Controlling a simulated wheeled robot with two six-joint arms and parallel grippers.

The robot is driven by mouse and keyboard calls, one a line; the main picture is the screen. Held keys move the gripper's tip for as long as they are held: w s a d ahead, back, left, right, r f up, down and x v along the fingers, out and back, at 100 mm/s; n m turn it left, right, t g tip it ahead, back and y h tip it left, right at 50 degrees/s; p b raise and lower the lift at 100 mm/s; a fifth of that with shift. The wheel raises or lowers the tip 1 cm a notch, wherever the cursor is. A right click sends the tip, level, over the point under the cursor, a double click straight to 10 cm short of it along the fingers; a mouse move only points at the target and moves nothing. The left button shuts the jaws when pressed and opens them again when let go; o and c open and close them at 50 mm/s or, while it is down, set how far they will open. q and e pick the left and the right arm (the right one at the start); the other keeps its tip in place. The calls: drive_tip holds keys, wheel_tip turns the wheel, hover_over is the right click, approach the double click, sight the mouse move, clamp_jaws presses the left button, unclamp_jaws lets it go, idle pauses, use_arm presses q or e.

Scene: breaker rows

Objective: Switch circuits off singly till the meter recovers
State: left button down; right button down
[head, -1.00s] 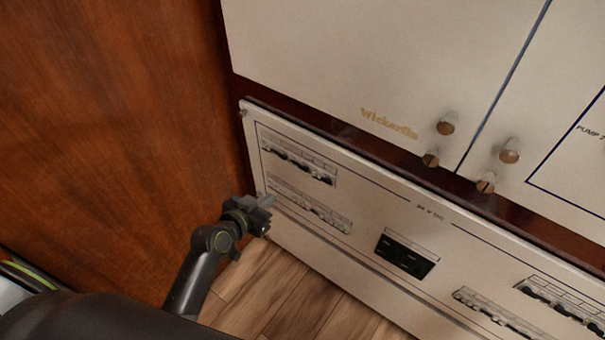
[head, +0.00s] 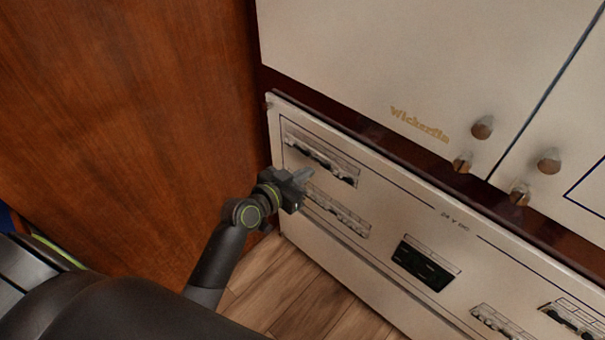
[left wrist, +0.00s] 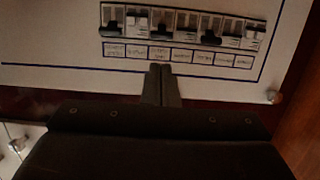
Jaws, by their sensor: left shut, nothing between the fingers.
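The cream breaker panel marked 24 V DC (head: 378,200) fills the lower middle of the head view. Its upper left breaker row (head: 320,158) has dark and light levers; this row also shows in the left wrist view (left wrist: 185,25), with labels beside it. A lower left row (head: 338,212) and a row at lower right (head: 495,322) also show. The dark meter (head: 425,265) has no readable figure. My left gripper (head: 306,176) is shut and empty, in front of the panel between the two left rows. Its closed fingers (left wrist: 160,84) point towards the upper row. My right gripper is out of view.
Cream cupboard doors with knobs (head: 482,127) stand above the panel. A wooden wall (head: 130,110) closes off the left side. Wood floor (head: 290,290) lies below. Another breaker row (head: 575,320) is cut off at the right edge.

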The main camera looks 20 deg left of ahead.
sight(330, 159)
use_arm(q)
drive_tip(key=x, duration=0.7)
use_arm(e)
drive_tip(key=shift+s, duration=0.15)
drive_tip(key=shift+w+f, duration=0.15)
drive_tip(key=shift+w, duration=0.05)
use_arm(q)
drive_tip(key=shift+f+b, duration=0.2)
drive_tip(key=shift+b, duration=0.55)
drive_tip(key=shift+s+t+b, duration=0.1)
drive_tip(key=shift+t+b, duration=0.2)
drive_tip(key=shift+b, duration=0.45)
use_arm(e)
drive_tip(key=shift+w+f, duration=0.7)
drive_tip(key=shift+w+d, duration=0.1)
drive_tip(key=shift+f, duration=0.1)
